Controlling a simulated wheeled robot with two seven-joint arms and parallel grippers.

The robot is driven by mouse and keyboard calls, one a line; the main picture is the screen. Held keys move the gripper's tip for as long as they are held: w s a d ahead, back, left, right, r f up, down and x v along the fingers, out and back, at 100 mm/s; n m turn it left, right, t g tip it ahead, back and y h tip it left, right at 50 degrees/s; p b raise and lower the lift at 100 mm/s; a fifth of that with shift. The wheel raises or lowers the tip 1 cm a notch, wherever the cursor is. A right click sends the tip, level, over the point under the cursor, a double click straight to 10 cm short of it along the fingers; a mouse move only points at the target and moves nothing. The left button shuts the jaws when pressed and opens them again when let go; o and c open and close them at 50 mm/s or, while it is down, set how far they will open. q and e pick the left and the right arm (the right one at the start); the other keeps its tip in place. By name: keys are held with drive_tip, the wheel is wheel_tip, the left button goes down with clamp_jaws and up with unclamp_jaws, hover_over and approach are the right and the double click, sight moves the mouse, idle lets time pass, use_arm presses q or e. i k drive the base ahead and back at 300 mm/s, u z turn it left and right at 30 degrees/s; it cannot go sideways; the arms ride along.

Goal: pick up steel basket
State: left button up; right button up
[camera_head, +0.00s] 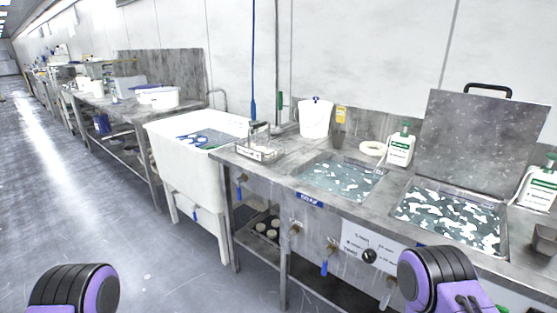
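The steel basket (259,152) is a small wire basket with a tall handle. It stands upright at the left end of the grey metal bench, left of the sink basin with bluish liquid. Clear items may stand in or behind it, but they are too small to tell. Black and purple parts of my two arms show at the bottom left and bottom right, well apart from the basket. Neither gripper shows in the head view.
A white utility sink (188,168) stands left of the bench. Behind the basket is a white bucket (316,118). Two liquid-filled basins (341,180) (447,215) are to the right, one with a raised lid (480,135). White bottles (401,148) stand behind. The floor at left is clear.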

sight(245, 151)
drive_tip(key=u, duration=0.45)
drive_tip(key=k, duration=0.6)
drive_tip(key=u, duration=1.05)
drive_tip(key=i, duration=3.1)
drive_tip(key=z, duration=0.55)
drive_tip(key=i, duration=0.95)
drive_tip(key=z, duration=1.65)
drive_tip(key=i, duration=0.85)
drive_tip(key=z, duration=0.8)
